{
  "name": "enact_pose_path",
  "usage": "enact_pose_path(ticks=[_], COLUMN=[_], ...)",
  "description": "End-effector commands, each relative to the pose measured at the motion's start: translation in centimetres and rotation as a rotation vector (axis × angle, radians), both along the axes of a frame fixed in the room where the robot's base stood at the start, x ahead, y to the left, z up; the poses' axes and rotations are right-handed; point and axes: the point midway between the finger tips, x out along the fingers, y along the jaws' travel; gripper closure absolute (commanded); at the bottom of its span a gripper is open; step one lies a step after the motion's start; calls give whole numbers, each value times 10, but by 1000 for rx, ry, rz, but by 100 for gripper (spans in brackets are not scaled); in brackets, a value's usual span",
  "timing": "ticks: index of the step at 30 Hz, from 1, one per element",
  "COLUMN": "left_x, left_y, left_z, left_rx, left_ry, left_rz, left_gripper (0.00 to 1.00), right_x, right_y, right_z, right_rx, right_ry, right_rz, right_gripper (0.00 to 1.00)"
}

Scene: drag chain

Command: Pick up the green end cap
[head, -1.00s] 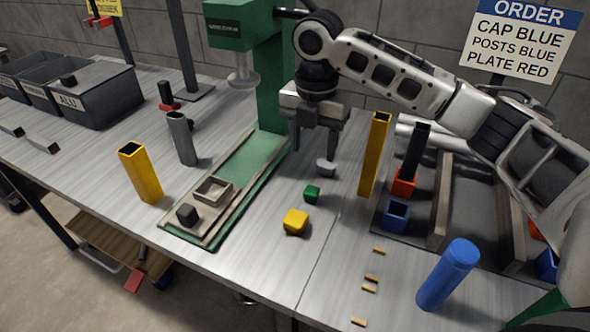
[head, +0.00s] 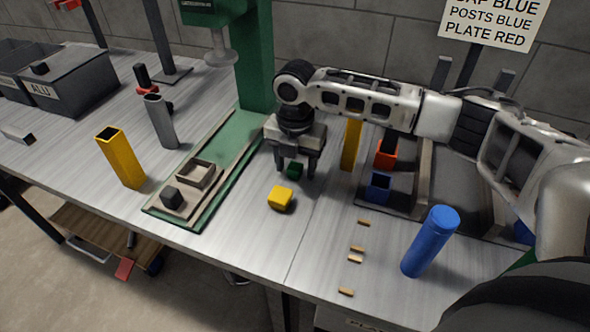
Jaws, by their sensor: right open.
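The green end cap (head: 295,171) is a small dark green block on the metal table, just behind the yellow cap (head: 280,198). My right gripper (head: 294,172) points down over the green cap, with its fingers apart on either side of it in the picture. I cannot tell whether the fingers touch the cap. The grey cap that stood behind the green one is hidden by the gripper. My left gripper is not in the head view.
The green press with its base tray (head: 218,192) stands to the left. A yellow post (head: 351,145) stands just right of the gripper. A blue post (head: 430,241) and several small wooden pegs (head: 356,250) are at the front right. Open table lies in front of the yellow cap.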

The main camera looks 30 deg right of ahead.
Motion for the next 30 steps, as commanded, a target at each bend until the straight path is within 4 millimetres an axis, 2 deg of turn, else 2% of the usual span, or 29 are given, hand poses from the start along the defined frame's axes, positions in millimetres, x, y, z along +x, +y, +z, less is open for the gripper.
enact_pose_path(ticks=[4,5,9,10,23,26,30], left_x=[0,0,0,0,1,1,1], left_y=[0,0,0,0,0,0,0], left_z=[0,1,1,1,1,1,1], left_rx=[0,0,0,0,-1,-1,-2], left_ry=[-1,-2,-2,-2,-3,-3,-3], left_rz=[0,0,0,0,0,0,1], left_gripper=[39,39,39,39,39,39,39], right_x=[0,0,0,0,1,1,1], right_y=[0,0,0,0,1,1,1], right_z=[0,0,0,0,3,10,28], right_rx=[1,1,1,1,2,3,3], right_ry=[-1,-1,-1,-1,-2,-3,-4], right_rz=[1,1,1,1,1,1,0], right_gripper=[47,50,89,95,95,95,95])
